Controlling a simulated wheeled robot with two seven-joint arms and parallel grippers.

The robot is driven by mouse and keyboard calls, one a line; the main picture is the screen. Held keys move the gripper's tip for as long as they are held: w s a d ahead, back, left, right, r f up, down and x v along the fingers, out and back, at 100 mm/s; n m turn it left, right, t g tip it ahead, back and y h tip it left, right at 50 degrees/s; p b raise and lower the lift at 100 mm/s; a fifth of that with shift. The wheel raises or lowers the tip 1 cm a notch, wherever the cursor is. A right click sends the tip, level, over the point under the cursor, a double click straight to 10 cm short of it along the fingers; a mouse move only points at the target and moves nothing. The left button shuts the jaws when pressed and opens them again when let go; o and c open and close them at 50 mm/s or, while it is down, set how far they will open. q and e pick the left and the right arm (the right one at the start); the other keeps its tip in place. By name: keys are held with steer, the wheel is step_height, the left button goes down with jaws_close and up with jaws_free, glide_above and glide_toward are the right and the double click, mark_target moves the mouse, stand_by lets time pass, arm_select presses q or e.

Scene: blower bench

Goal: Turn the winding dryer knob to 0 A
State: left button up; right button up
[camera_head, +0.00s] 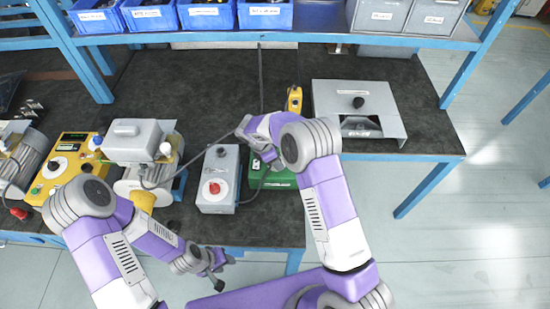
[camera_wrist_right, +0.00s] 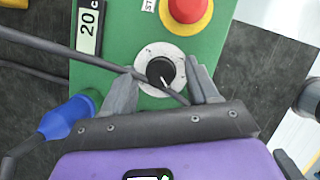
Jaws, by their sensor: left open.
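A green box (camera_wrist_right: 125,30) has a black knob (camera_wrist_right: 160,72) on a round white dial (camera_wrist_right: 142,60). I cannot read a dryer name or amp marks on it. The knob's pale pointer mark faces down in the right wrist view. My right gripper (camera_wrist_right: 163,84) is open, with one finger on each side of the knob and a gap to it. In the head view my right arm hides most of the green box (camera_head: 282,180). My left gripper (camera_head: 215,277) is open and empty, in front of the bench edge.
A display label (camera_wrist_right: 88,25) and a red button (camera_wrist_right: 187,8) sit by the knob. A dark cable (camera_wrist_right: 85,54) crosses near the fingers. A grey box with a red knob (camera_head: 214,188), a yellow control box (camera_head: 65,160) and a grey unit (camera_head: 345,92) stand on the dark bench.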

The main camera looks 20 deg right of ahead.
steer(key=shift+r, duration=0.1)
steer(key=v, duration=0.7)
steer(key=shift+r+p, duration=0.2)
steer(key=shift+p, duration=0.15)
steer(key=shift+a, duration=0.15)
